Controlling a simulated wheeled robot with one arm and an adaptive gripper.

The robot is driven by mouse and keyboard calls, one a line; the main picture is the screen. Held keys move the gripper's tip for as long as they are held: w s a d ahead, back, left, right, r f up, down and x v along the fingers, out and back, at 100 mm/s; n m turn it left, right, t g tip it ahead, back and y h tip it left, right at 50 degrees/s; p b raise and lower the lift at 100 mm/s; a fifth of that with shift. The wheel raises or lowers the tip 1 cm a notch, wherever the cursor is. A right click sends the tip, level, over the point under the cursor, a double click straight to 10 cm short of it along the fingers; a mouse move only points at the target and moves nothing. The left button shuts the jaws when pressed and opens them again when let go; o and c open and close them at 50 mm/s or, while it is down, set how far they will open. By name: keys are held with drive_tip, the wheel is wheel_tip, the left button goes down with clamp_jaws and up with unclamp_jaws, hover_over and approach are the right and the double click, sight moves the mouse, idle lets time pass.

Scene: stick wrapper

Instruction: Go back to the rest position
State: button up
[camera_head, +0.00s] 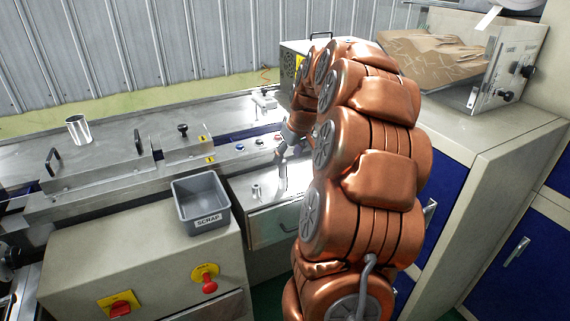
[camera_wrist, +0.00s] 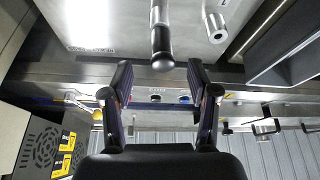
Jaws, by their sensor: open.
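My gripper (camera_head: 281,152) is at the end of my copper-coloured arm, above the metal surface right of the grey scrap bin. In the wrist view my gripper (camera_wrist: 158,72) shows two dark fingers spread apart with nothing between them. A dark rounded handle or knob on a metal rod (camera_wrist: 161,40) stands just beyond the fingertips, and I cannot tell how far below them it is. My arm hides part of the machine and the counter behind it.
The grey scrap bin (camera_head: 202,218) sits on the machine front. A metal cup (camera_head: 78,129) stands at the back left. A red switch (camera_head: 120,309) and a red knob (camera_head: 209,285) are on the front panel. A cabinet with blue doors (camera_head: 517,248) and brown packaging (camera_head: 428,57) are at right.

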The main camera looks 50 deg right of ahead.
drive_tip(key=shift+v, duration=2.65)
drive_tip(key=s+a+f+n+g+y+p, duration=0.1)
drive_tip(key=s+a, duration=0.1)
drive_tip(key=a, duration=1)
drive_tip(key=s+a+n+g+y, duration=0.1)
drive_tip(key=s+a+g, duration=0.15)
drive_tip(key=a, duration=0.95)
drive_tip(key=s+a+f+g, duration=0.1)
drive_tip(key=s+a+f, duration=0.1)
drive_tip(key=s+a, duration=0.2)
drive_tip(key=s+a+f+g+p, duration=0.1)
drive_tip(key=s+a, duration=0.3)
drive_tip(key=s, duration=0.6)
drive_tip(key=s+a+f+g+h, duration=0.1)
drive_tip(key=s+a+f, duration=0.2)
drive_tip(key=s, duration=0.4)
drive_tip(key=shift+a, duration=0.75)
